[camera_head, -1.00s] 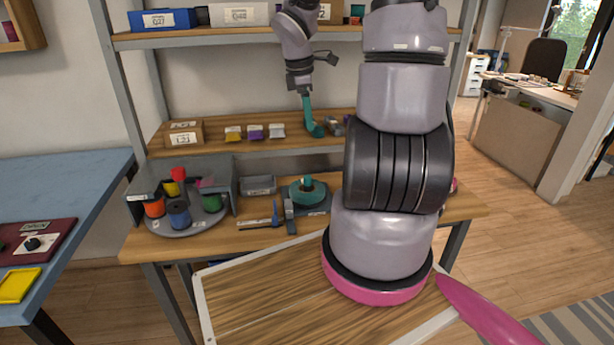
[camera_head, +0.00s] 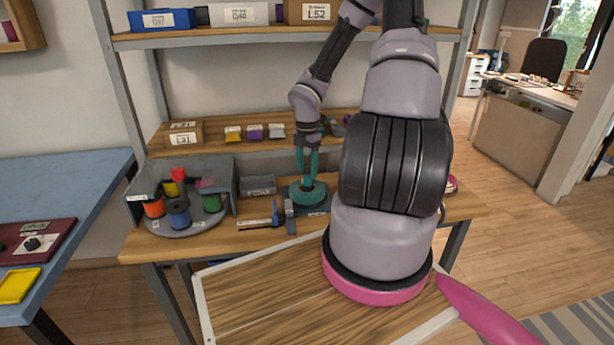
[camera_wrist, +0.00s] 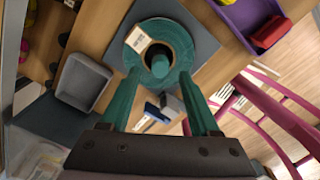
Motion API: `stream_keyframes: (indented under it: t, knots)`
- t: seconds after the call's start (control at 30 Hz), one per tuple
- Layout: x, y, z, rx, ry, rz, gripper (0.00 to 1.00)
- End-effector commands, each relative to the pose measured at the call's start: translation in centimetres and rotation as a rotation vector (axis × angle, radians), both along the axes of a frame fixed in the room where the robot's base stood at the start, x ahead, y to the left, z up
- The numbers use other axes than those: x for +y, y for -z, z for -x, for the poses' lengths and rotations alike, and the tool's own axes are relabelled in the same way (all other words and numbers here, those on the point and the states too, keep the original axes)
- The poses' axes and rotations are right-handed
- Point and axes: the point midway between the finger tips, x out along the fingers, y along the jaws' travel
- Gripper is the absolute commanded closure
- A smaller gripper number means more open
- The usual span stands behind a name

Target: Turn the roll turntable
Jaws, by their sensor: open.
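The grey roll turntable (camera_head: 205,226) sits at the left of the shelf unit's lower bench, partly under a grey housing (camera_head: 144,187). It carries several rolls, among them an orange, a blue and a green one. A teal ring (camera_head: 309,200) with a middle post lies on a dark square base, right of the turntable. In the wrist view the ring (camera_wrist: 180,42) bears a white label. My gripper (camera_head: 308,180) is open, fingers pointing down over the ring. In the wrist view its fingertips (camera_wrist: 159,74) spread either side of the post; contact cannot be told.
A small grey tray (camera_head: 259,186) stands between turntable and ring. Thin tools (camera_head: 274,214) lie in front of it. A shelf (camera_head: 215,147) with small coloured packs runs above. A purple tray (camera_wrist: 245,18) with a red item stands beyond the ring's base.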

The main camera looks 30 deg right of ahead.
Motion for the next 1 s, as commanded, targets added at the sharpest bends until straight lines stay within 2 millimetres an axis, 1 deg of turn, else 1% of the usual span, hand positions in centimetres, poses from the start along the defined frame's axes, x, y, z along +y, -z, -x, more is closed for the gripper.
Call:
stream_keyframes:
  t: [0.03,0.1,0.2,0.33,0.57,0.67,0.7,0.73,0.77,1.0]
  knots:
    - [0.2,0.9,0.1,0.004,-0.002,-0.002,0.38]
    - [0.1,1.8,0.0,0.002,0.0,-0.001,0.38]
    - [0.1,2.6,0.0,0.001,0.0,-0.001,0.38]
    - [0.0,3.2,0.0,0.001,0.0,0.0,0.38]
    - [0.0,3.2,0.0,0.001,0.001,0.0,0.38]
    - [0.0,3.2,0.0,0.0,0.001,0.0,0.72]
    - [0.0,3.2,0.0,0.0,0.001,0.0,0.87]
    - [0.0,3.2,0.0,0.0,0.001,0.0,0.99]
    - [0.0,3.2,0.0,0.0,0.001,0.0,1.0]
    - [0.0,3.1,0.0,0.0,0.007,0.001,1.0]
